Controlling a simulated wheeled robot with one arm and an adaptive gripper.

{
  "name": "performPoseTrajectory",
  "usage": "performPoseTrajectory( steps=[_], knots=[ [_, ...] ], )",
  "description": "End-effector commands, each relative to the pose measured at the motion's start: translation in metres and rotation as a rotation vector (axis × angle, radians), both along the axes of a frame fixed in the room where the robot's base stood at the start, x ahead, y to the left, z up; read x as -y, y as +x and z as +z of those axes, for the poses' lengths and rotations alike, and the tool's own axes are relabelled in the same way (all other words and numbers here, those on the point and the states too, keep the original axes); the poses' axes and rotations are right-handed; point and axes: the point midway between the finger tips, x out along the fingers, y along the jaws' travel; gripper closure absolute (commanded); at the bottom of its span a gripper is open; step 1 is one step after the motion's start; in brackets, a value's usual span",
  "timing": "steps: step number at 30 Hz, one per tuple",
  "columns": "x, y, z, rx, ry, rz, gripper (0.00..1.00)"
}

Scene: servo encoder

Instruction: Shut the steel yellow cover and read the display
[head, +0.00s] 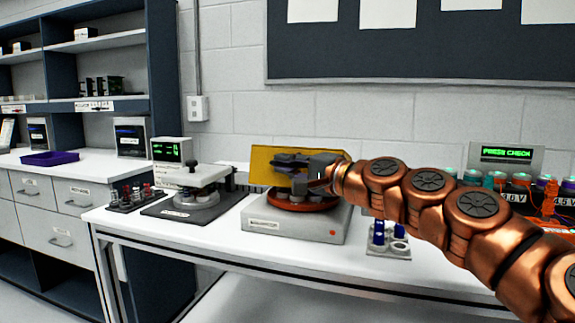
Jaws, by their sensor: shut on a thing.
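The yellow cover (262,157) stands raised and upright at the back of a grey device (290,227) with a red-orange round platform (297,201). My gripper (277,163) is in front of the cover at the device's upper part, and my copper arm reaches in from the right. Its jaws look closed, but what lies between them is too small to tell. A small display with green digits (172,149) stands at the left, behind another device. Another display reading "PRESS CHECK" (506,154) stands at the back right.
A grey-and-white device on a dark base (195,203) stands to the left, beside a dark rack of small parts (135,197). A small holder with blue items (388,240) sits at the front right. Coloured jars (520,182) crowd the right.

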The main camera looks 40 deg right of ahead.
Motion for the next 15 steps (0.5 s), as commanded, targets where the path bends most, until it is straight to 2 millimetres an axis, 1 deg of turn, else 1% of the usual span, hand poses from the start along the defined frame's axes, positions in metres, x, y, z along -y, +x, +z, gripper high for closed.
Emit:
performPoseTrajectory(
  steps=[1,3,4,15],
  knots=[
    [0.0029,0.0005,-0.0004,0.000,-0.001,-0.007,0.86],
    [0.0023,0.0006,-0.0005,0.000,-0.001,-0.005,0.79],
    [0.0018,0.0006,-0.0005,0.000,-0.001,-0.004,0.77],
    [0.0006,0.0003,0.0024,-0.001,-0.001,-0.001,0.77]
  ],
)
